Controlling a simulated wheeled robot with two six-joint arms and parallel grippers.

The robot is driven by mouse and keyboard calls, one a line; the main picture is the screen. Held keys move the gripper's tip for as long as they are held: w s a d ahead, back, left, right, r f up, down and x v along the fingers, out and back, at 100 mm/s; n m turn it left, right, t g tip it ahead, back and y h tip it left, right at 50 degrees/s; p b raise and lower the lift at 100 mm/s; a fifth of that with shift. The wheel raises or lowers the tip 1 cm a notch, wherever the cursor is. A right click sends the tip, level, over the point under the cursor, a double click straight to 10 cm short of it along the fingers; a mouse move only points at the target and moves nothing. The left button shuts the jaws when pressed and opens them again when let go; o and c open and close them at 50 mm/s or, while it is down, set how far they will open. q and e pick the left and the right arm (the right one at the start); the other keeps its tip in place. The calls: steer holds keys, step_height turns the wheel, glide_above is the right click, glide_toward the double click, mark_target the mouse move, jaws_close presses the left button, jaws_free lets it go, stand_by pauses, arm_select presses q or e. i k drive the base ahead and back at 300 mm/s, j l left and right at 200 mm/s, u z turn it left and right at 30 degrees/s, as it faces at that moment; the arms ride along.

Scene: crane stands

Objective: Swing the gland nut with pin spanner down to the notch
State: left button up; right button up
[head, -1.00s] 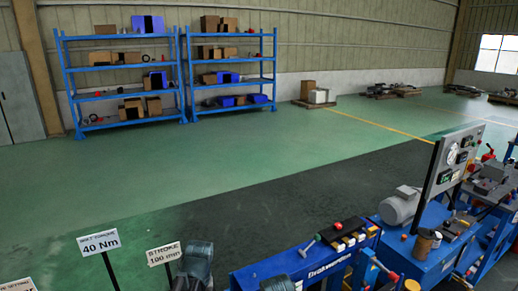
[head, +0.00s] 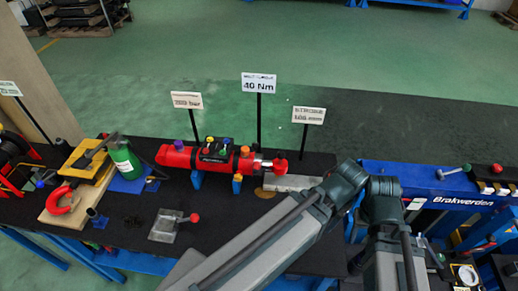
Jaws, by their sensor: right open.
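A red cylinder (head: 178,157) lies across small blue supports on the dark bench top. Its bright rod (head: 264,164) comes out at the right end and carries a red eye. The gland nut, at the rod end, is too small to make out clearly, and no notch can be told. I cannot pick out the pin spanner with certainty. My right arm fills the lower middle and right of the head view, over the bench's right part. Its gripper is low at the right, well apart from the cylinder; its fingers are hard to make out. My left gripper is out of view.
Signs stand behind the cylinder, one reading 40 Nm (head: 259,83). A blue bench (head: 425,180) stands at the right.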

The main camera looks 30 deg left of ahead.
mark_target(257, 164)
steer(key=k+j+u, duration=0.1)
steer(key=u, duration=0.3)
steer(key=j+u, duration=0.4)
